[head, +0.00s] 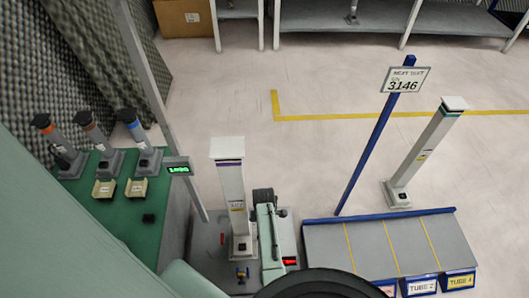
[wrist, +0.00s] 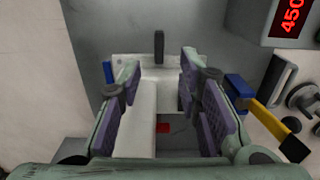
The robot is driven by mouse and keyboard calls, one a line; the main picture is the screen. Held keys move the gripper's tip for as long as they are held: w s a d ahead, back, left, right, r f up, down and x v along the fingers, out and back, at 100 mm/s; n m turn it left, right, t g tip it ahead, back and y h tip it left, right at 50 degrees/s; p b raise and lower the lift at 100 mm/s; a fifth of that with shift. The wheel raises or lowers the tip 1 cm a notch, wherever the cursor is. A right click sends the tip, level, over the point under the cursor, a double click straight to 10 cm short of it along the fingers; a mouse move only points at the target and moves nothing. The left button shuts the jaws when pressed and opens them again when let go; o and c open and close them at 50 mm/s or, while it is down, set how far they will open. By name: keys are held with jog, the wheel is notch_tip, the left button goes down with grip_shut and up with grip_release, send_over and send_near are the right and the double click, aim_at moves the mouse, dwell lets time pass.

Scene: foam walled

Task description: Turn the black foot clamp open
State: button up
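A black upright bar (wrist: 159,46), which looks like the black foot clamp, stands at the far edge of a pale foot plate in the wrist view. It lies straight ahead of my gripper (wrist: 159,68). My gripper is open, with a purple-padded finger on each side and a gap between them. No contact with the black bar shows. A white post (wrist: 138,115) runs between the fingers; it seems to be the standing white tube (head: 232,190) in the head view. I cannot make out the clamp clearly in the head view.
A blue and yellow handle (wrist: 262,112) sits right of my gripper, below a red display (wrist: 290,18). A green bench (head: 150,235) with several dark posts is at left.

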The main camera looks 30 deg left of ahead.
notch_tip(320, 180, down, 9)
jog(key=shift+r+b, duration=0.15)
jog(key=shift+b, duration=0.65)
jog(key=shift+c, duration=0.4)
grip_shut()
